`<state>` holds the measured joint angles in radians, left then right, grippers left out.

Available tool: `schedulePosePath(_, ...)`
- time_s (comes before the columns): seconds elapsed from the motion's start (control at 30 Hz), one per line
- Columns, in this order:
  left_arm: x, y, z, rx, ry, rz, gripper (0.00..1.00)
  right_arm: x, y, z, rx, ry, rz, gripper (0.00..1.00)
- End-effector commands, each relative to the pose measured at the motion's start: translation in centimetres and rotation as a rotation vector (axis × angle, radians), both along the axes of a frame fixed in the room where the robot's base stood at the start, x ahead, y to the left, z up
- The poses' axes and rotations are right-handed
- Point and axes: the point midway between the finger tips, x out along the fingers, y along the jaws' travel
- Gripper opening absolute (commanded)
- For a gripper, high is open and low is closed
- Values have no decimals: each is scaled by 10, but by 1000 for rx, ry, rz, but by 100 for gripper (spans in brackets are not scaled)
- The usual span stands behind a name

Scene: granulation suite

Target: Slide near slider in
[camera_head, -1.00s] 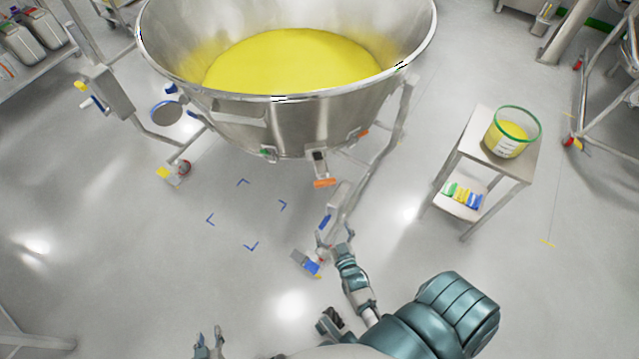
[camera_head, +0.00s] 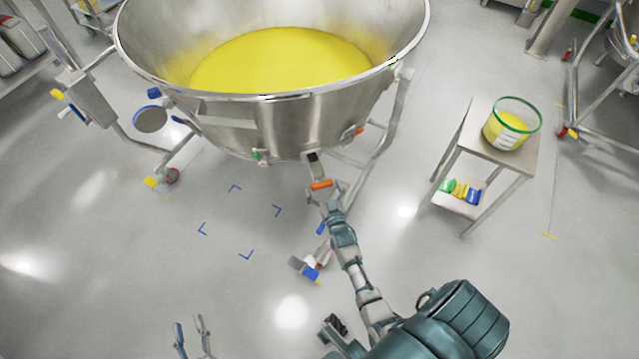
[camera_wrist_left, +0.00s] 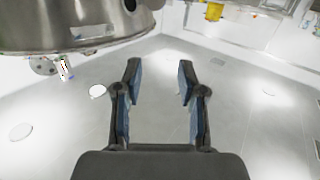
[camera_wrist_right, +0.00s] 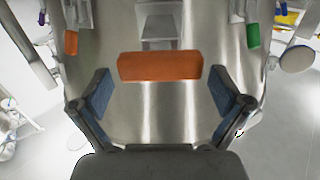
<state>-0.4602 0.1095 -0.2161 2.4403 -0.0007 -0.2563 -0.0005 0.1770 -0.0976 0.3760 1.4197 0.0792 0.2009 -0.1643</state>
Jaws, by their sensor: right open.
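The near slider has an orange handle (camera_head: 321,184) at the end of a metal plate that sticks out from the lower front of the large steel bowl (camera_head: 240,130). In the right wrist view the orange handle (camera_wrist_right: 160,66) lies ahead, centred between the fingers. My right gripper (camera_head: 323,200) is open just in front of the handle, with its fingertips close to it; I see no firm contact. My left gripper (camera_head: 190,335) is open and empty, low over the floor at the bottom of the head view; its spread fingers also show in the left wrist view (camera_wrist_left: 158,85).
Yellow powder (camera_head: 280,60) fills the bowl. Another orange handle (camera_head: 359,131) and a green one (camera_head: 257,156) sit on the bowl's side. A steel side table (camera_head: 490,125) with a green-rimmed tub (camera_head: 511,124) stands right. Bowl legs and casters flank the arm; floor at front left is clear.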

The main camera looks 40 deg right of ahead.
Motion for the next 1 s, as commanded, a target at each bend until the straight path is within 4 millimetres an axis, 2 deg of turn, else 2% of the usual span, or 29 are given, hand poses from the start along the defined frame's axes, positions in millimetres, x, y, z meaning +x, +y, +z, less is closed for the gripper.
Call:
schedulePosePath(0.2, 1, -2, 9, -19, -64, -1, 40, 13, -6, -1, 1, 2, 0, 100)
schedulePosePath(0.43, 1, -2, 10, -20, -69, -1, 40, 14, -6, 0, 0, 1, 0, 100)
schedulePosePath(0.47, 1, -2, 10, -21, -69, -1, 40, 14, -6, 0, 0, 1, 0, 98)
schedulePosePath(0.77, 2, -1, 8, -20, -64, 0, 40, 14, -6, 0, 0, 1, 0, 22)
schedulePosePath(0.87, 2, -1, 8, -20, -64, 0, 40, 15, -6, 0, 0, 0, 0, 20)
schedulePosePath(1.0, 1, -1, 9, -25, -81, 1, 40, 27, -11, 0, 0, -1, 1, 20)
